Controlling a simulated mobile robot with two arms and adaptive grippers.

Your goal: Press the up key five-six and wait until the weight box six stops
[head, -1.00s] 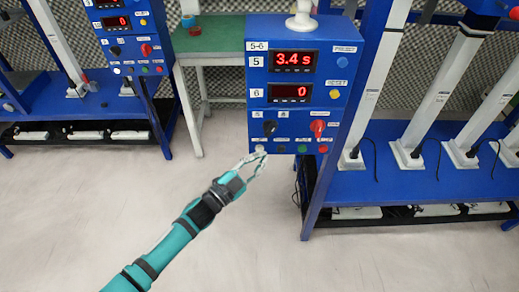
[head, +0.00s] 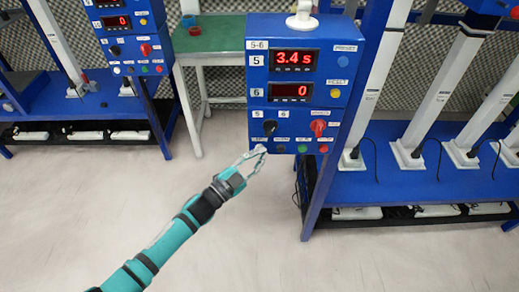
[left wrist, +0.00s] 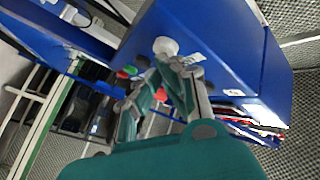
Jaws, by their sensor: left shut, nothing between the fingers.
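The control box labelled 5-6 (head: 327,80) is blue and hangs on a frame at upper centre. Its upper display (head: 294,61) reads 3.4 s, and the lower display (head: 290,92) reads 0. A white round key (head: 261,148) sits at the left of the bottom button row; the white knob-like key also shows in the left wrist view (left wrist: 165,46). My left gripper (head: 257,156) is shut and empty, its fingertips at or just below this key; contact cannot be told. My right gripper is out of view. I cannot identify weight box six.
A black knob (head: 270,128) and a red switch (head: 318,127) sit above the button row. A green-topped table (head: 215,38) stands behind. Another blue control box (head: 127,22) is at upper left. The floor in front is clear.

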